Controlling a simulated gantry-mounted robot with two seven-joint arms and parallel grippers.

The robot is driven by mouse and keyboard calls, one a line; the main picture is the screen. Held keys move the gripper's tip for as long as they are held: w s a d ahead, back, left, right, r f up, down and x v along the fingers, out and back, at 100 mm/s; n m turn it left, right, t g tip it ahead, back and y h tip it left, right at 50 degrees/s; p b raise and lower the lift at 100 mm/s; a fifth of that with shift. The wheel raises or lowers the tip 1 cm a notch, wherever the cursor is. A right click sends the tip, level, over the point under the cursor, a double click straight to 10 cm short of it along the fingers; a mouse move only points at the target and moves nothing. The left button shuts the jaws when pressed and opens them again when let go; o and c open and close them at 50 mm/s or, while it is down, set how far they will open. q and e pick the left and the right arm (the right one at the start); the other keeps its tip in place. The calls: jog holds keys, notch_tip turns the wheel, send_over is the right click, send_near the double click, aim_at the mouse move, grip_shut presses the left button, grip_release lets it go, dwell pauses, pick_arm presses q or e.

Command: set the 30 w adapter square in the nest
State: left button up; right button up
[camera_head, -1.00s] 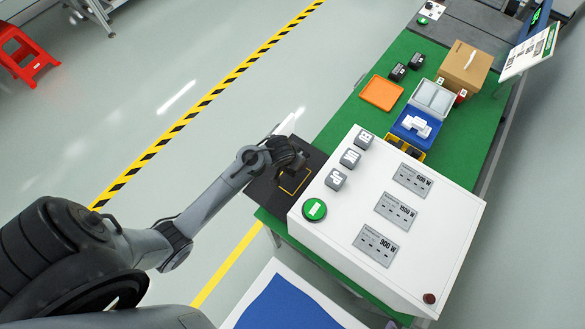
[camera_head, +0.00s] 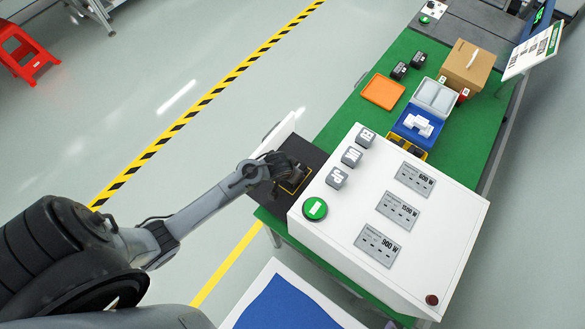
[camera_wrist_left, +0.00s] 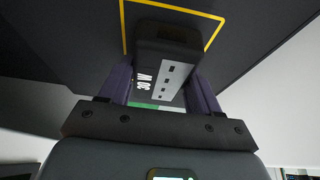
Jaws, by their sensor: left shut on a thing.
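The 30 W adapter (camera_wrist_left: 165,60) is a dark block with a grey face bearing dark slots and a white "30 W" mark. My left gripper (camera_wrist_left: 163,92) is shut on it, one finger on each side. A dark plate (camera_wrist_left: 75,40) with a thin yellow square outline, the nest (camera_wrist_left: 124,22), lies behind the adapter in the wrist view. In the head view my left gripper (camera_head: 288,178) is over the dark plate (camera_head: 262,197) and hides part of the outline (camera_head: 304,178). I cannot tell whether the adapter touches the plate. My right gripper is not in view.
A white cabinet (camera_head: 405,150) with grey socket panels and a green button (camera_head: 314,208) stands right beside the plate. Beyond it on the green mat are an orange tray (camera_head: 382,91), a blue tray (camera_head: 402,131), two black blocks (camera_head: 399,70) and a cardboard box (camera_head: 468,68).

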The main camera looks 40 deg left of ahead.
pick_arm(q)
jog(key=o, duration=1.2)
jog(key=shift+f, duration=0.1)
jog(key=p+v, duration=0.3)
jog(key=v, duration=0.9)
jog(key=shift+p, duration=0.3)
